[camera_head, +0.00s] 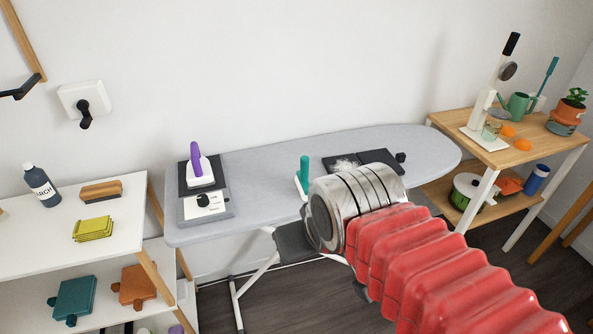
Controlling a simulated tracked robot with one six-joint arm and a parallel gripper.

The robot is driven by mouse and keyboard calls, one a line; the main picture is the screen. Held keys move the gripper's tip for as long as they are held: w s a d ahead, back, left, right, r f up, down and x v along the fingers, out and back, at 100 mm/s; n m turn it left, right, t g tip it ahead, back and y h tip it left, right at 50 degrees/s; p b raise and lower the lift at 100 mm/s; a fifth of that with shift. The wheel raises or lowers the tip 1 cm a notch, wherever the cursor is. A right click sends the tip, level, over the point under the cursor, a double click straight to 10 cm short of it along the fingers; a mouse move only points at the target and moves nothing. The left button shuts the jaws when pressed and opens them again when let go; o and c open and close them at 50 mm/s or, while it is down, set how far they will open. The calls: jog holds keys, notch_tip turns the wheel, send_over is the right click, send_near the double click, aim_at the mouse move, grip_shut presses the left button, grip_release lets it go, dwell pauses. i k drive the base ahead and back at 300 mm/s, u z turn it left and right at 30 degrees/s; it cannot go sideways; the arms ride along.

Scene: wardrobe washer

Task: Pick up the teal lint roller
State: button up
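A lint roller with an upright teal handle (304,173) and a white lower part stands on the grey ironing board (262,165), near the board's front edge. The silver end of my arm partly covers its right side. My arm, with its red ribbed sleeve, reaches in from the lower right. A dark grey part at the arm's end, which seems to be my gripper (294,241), shows below and in front of the lint roller, apart from it in the picture. Its fingers cannot be made out.
An iron with a purple handle (199,165) stands at the board's left end. A white shelf (45,230) stands left; a wooden shelf (470,122) with a plant and watering can stands right.

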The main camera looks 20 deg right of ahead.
aim_at(301, 179)
jog(key=i, duration=0.9)
jog(key=u, duration=0.4)
